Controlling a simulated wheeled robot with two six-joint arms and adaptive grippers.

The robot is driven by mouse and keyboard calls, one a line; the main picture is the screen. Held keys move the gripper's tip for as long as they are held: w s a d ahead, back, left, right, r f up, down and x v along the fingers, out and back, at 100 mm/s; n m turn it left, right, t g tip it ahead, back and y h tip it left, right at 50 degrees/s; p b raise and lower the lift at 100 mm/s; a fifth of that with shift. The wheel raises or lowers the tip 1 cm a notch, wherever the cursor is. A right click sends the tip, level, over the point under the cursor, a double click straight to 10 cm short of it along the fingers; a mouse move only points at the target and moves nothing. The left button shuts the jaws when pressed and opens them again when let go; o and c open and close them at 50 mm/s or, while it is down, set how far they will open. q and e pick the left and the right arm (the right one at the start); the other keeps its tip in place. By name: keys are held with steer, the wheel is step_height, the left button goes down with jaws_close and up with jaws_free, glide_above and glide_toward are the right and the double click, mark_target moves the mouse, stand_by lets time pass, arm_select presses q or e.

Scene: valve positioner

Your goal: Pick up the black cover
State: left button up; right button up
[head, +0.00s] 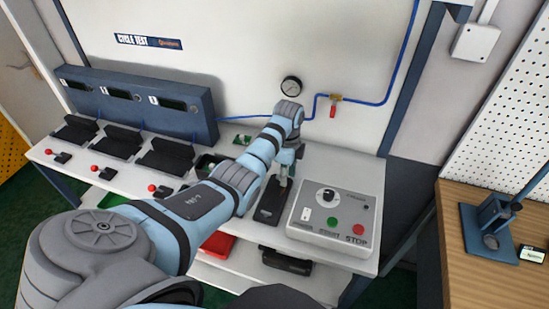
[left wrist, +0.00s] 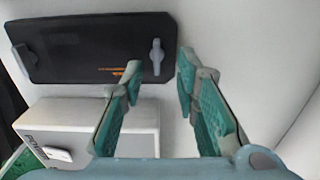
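The black cover (head: 271,204) lies flat on the white bench, just left of the grey control box. In the left wrist view the black cover (left wrist: 85,62) is a dark rounded plate with a small grey upright tab (left wrist: 157,57) near its right end. My left gripper (head: 287,168) is above the cover's far end and partly hides it. Nothing is held. My right gripper does not show.
The control box (head: 335,218) with knob and buttons stands close beside the cover; it also shows in the left wrist view (left wrist: 85,128). Several black test stations (head: 120,141) line the bench's left. A gauge (head: 291,86) and red-handled valve (head: 334,107) are on the wall behind.

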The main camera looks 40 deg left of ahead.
arm_select(q)
steer(key=shift+s, duration=0.25)
steer(key=shift+c, duration=0.8)
steer(key=shift+f, duration=0.1)
jaws_close()
steer(key=shift+w, duration=0.1)
